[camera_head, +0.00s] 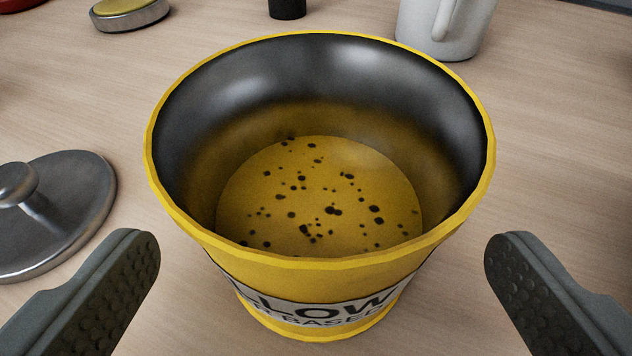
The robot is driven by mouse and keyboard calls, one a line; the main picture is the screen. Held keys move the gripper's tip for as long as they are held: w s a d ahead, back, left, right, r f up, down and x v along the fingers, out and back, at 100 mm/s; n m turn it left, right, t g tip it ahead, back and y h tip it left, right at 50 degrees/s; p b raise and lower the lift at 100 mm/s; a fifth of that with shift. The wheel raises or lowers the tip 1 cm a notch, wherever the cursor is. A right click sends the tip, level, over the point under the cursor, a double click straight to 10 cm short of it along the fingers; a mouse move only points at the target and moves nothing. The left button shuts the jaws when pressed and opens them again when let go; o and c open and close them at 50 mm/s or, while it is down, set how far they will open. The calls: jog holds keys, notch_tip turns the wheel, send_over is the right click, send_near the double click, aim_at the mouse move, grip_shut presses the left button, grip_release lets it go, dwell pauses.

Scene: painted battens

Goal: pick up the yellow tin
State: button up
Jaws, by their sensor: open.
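The yellow tin (320,262) stands upright and uncovered on the wooden table in the middle of the view. It has a yellow rim, a dark inner wall, and yellow contents with black specks at the bottom. A label with partly visible dark lettering is on its near side. My gripper (322,255) is open, with one dark textured finger at the lower left and one at the lower right. The tin lies between and just beyond the fingers, and neither finger appears to touch it.
A grey metal lid (65,215) with a knob lies at the left, near the left finger. A white mug (425,30) stands at the back right. A yellow-topped round tin (130,14) and a dark object (287,8) are at the back. The table (560,150) is clear at the right.

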jog(key=shift+x, duration=1.8)
jog(key=c, duration=1.4)
jog(key=shift+a+r, duration=0.1)
jog(key=shift+r, duration=0.1)
notch_tip(320, 180, up, 9)
dwell(0.4)
jog(key=shift+r, duration=0.15)
